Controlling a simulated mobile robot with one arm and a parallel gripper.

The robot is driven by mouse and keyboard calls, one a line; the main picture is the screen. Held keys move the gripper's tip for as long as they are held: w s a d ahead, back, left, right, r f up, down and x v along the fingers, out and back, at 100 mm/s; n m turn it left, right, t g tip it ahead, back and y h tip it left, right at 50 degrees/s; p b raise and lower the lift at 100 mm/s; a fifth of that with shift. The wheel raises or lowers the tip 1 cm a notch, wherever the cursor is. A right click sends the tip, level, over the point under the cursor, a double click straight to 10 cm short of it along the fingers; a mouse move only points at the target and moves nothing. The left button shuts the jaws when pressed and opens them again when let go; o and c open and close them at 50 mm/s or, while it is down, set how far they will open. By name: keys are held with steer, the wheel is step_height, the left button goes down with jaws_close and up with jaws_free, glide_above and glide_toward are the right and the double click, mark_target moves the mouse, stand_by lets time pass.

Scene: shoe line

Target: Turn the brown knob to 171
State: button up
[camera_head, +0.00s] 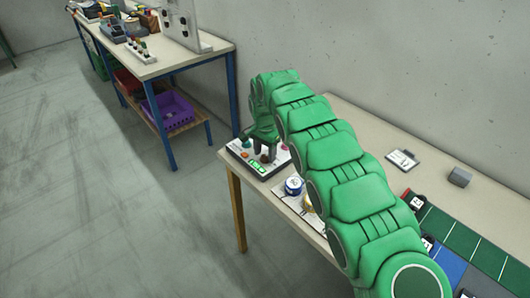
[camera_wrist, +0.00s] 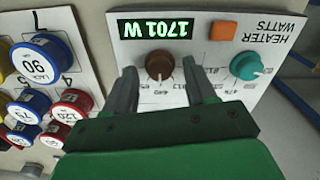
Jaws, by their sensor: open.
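The brown knob (camera_wrist: 159,65) sits on a white panel (camera_wrist: 183,92) labelled HEATER WATTS, seen upside down in the wrist view. A green-lit display (camera_wrist: 156,29) beside it seems to read 1701 W. My gripper (camera_wrist: 160,68) is open, with one dark finger on each side of the knob. A gap shows between the knob and each finger, so it is not clasped. In the head view, the panel box (camera_head: 238,150) stands at the table's far left end, with my gripper (camera_head: 264,145) over it, and its display is lit green.
A teal knob (camera_wrist: 246,66) and an orange square button (camera_wrist: 223,30) share the panel. Blue, red and yellow round-topped items, including a blue one (camera_wrist: 42,60), stand close beside it. A second table (camera_head: 150,62) with tools stands beyond a floor gap.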

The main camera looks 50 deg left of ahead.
steer(key=shift+f, duration=0.1)
jaws_close()
stand_by(0.3)
steer(key=n, duration=0.3)
steer(key=shift+n, duration=0.3)
steer(key=n, duration=0.4)
steer(key=shift+n, duration=0.3)
steer(key=n, duration=0.4)
steer(key=shift+n, duration=1.5)
